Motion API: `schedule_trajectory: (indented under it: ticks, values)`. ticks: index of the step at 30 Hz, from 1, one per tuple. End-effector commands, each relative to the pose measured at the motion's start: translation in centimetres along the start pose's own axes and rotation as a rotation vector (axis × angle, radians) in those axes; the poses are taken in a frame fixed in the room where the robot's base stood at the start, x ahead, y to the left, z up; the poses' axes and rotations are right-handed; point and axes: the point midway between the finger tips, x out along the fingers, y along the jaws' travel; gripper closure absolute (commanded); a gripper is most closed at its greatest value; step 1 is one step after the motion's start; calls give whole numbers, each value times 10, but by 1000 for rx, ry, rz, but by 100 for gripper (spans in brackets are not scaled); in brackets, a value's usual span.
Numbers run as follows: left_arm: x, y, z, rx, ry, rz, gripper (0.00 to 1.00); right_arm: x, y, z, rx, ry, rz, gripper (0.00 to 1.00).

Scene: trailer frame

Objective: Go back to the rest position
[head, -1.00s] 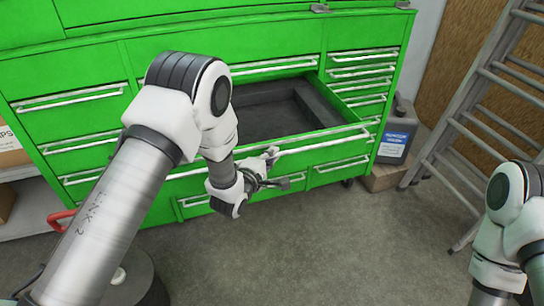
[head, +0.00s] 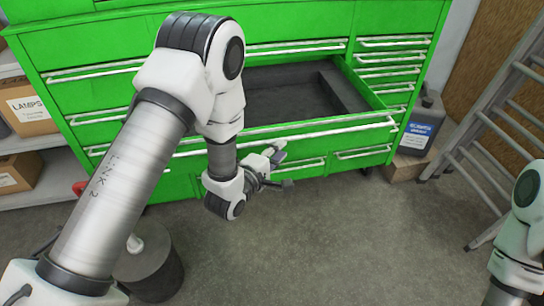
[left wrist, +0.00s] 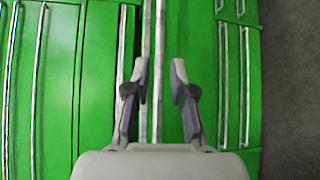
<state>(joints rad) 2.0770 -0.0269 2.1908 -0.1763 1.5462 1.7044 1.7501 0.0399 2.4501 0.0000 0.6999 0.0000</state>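My left gripper (head: 281,167) is in front of the green tool cabinet (head: 95,92), just below the long handle of its open drawer (head: 290,92). In the left wrist view its two fingers (left wrist: 159,90) are apart with nothing between them. Drawer handles (left wrist: 160,40) run behind the fingers, and no contact with them shows. My right arm (head: 522,235) shows only partly at the right edge of the head view, and its gripper is out of the picture.
A dark jug (head: 421,125) stands on a cardboard box (head: 407,166) right of the cabinet. A metal ladder (head: 490,130) leans at the right. Grey floor (head: 340,240) in front is clear.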

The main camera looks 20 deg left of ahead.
Motion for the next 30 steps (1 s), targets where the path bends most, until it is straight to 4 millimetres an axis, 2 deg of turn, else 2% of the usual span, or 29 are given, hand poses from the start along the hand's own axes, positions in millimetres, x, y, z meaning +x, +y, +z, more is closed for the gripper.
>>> schedule_trajectory:
  ticks: [3,6,20,22,23,26,28,29,30]
  values:
    - [-25,-1,0,-1,1,-3,76,0,0,0,0,0,0,60]
    - [-36,0,0,0,1,0,76,0,0,0,0,0,0,60]
    - [-39,0,0,1,0,0,76,0,0,0,0,0,0,60]
    - [-40,-5,0,-1,1,-9,76,0,0,0,0,0,0,60]
    - [-41,-11,-1,-4,3,-21,76,0,0,0,0,0,0,60]
    - [-55,-52,-6,-24,20,-105,76,-1,0,0,0,0,0,60]
    - [-75,-97,-12,-19,54,-236,76,-2,0,0,0,0,0,60]
    - [-87,-120,-15,19,66,-315,76,-2,0,0,0,0,0,60]
    - [-106,-150,-20,102,72,-435,76,-2,0,0,0,0,0,60]
